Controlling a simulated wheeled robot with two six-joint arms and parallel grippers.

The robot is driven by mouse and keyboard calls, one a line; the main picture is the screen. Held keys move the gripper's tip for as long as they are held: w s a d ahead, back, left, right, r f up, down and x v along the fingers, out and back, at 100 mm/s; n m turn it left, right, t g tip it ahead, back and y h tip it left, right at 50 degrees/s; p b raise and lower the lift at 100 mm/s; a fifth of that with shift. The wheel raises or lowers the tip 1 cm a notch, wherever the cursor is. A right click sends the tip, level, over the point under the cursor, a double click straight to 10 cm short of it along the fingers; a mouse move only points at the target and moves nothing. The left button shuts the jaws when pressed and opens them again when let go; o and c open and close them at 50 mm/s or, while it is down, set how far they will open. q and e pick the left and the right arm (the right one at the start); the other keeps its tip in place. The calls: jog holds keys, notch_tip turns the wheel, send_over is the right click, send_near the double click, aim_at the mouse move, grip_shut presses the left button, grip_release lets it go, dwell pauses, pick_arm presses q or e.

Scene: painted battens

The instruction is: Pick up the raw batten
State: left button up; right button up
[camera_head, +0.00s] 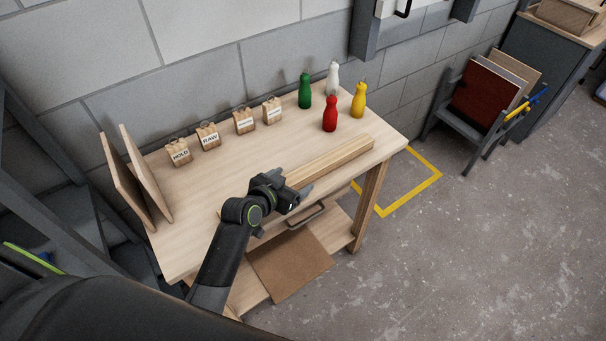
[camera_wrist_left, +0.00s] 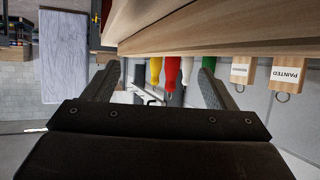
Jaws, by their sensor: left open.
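A long bare-wood batten (camera_head: 335,160) lies along the front part of the workbench (camera_head: 225,180), and its left part is hidden behind my left gripper. My left gripper (camera_head: 300,195) is at the bench's front side, next to the batten, with its jaws open and nothing seen between them. In the left wrist view, which is upside down, the open fingers (camera_wrist_left: 160,70) stand apart just below long wood surfaces at the top. I cannot tell there where batten and bench meet. A block tag reading RAW (camera_head: 209,138) stands at the back of the bench. My right gripper is not in view.
Green (camera_head: 305,91), white (camera_head: 333,78), red (camera_head: 330,113) and yellow (camera_head: 358,99) bottles stand at the back right. Tags include HOLD (camera_head: 180,153). Two upright boards (camera_head: 140,180) stand at the left end. A handle (camera_head: 306,214) juts from the bench front.

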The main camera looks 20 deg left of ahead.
aim_at(302, 175)
pick_arm(q)
jog(key=shift+w+d+f, duration=0.15)
jog(key=shift+w+f, duration=0.05)
jog(key=shift+w, duration=0.35)
jog(key=p+x, duration=0.1)
jog(key=x, duration=0.1)
jog(key=shift+w+f, duration=0.2)
jog(key=shift+w, duration=0.15)
jog(key=shift+w+d+f+p, duration=0.15)
jog(key=shift+w+f+p, duration=0.2)
jog(key=shift+w, duration=0.25)
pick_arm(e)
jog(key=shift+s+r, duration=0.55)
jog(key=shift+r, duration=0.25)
pick_arm(q)
jog(key=shift+c, duration=0.3)
jog(key=shift+s+f, duration=0.1)
jog(key=c, duration=1.3)
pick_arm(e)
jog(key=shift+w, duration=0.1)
